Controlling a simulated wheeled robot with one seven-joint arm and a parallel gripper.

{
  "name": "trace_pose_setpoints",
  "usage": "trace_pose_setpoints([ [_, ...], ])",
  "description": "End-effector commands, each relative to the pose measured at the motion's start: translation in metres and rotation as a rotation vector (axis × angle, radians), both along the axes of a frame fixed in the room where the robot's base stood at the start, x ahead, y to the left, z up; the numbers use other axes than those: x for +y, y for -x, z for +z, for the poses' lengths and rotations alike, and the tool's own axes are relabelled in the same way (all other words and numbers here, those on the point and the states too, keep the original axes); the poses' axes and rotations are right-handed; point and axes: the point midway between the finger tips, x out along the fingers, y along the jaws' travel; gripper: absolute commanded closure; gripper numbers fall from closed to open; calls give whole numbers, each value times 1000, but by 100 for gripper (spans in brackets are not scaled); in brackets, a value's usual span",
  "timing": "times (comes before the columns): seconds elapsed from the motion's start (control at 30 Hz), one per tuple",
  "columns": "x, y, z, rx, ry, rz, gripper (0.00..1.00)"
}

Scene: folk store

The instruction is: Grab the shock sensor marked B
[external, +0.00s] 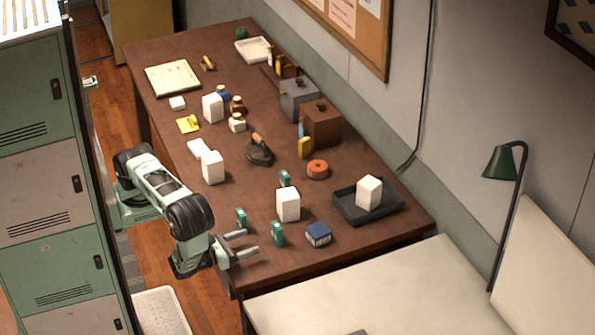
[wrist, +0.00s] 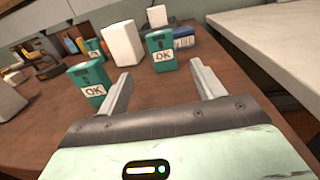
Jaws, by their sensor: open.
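Three small teal boxes that look like the sensors stand on the brown table. One (external: 277,233) is nearest the table's front edge; in the wrist view it appears to be the right box (wrist: 161,50), with an "OK" label, ahead of the gap between my fingers. Another (external: 241,219) appears to be the left box (wrist: 87,83), also labelled "OK", just outside my left finger. The third (external: 285,178) is farther back, partly hidden in the wrist view (wrist: 95,48). I cannot read a letter B on any. My gripper (external: 251,242) is open and empty, low over the table edge.
A tall white block (external: 288,203) stands behind the sensors. A blue box (external: 318,234) is right of the nearest one. A dark tray (external: 352,214) holds another white block (external: 369,191). An orange roll (external: 317,169) lies farther back. A pale surface (external: 350,295) adjoins the table.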

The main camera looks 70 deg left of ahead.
Motion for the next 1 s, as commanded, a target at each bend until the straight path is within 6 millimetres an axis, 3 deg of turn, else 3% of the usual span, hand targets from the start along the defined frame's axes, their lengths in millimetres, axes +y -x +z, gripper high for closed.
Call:
trace_pose_setpoints([
  [0.3, 6, -62, 3, -1, 1, 6, 33],
  [0.57, 7, -82, 3, -1, 1, 4, 33],
  [0.8, 7, -116, 8, -2, 1, 5, 33],
  [1.0, 8, -130, 5, 0, 0, 3, 33],
])
